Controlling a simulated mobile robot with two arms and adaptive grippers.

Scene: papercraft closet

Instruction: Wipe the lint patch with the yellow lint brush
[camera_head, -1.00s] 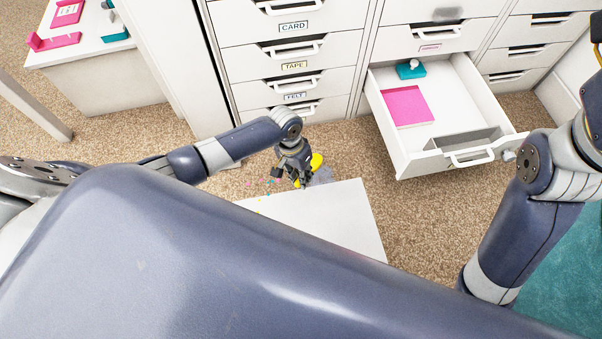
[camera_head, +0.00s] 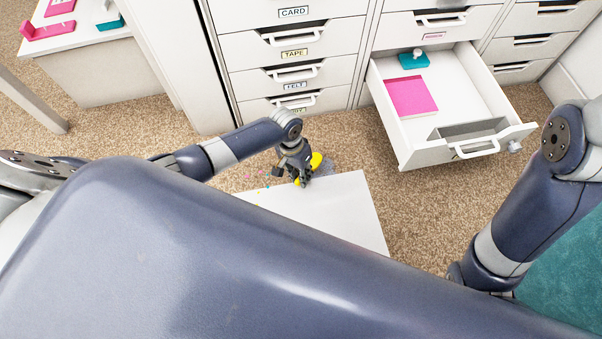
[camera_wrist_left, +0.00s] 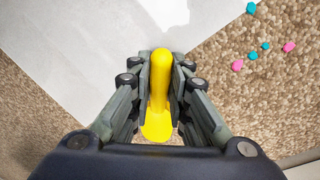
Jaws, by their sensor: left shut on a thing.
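The yellow lint brush (camera_head: 316,160) is in my left gripper (camera_head: 299,178), low over the floor at the far edge of a white sheet. In the left wrist view the brush's yellow handle (camera_wrist_left: 160,85) stands between the fingers of the left gripper (camera_wrist_left: 160,75), which are shut on it. Whether the brush touches the patch is unclear. My right arm shows at the right, but its gripper is hidden.
The white sheet (camera_head: 345,215) lies on the carpet. Small coloured scraps (camera_wrist_left: 253,55) lie near it. An open drawer (camera_head: 405,155) juts out at the right, holding a pink square (camera_head: 411,96) and a teal item (camera_head: 414,61). Closed drawers (camera_head: 290,30) stand behind.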

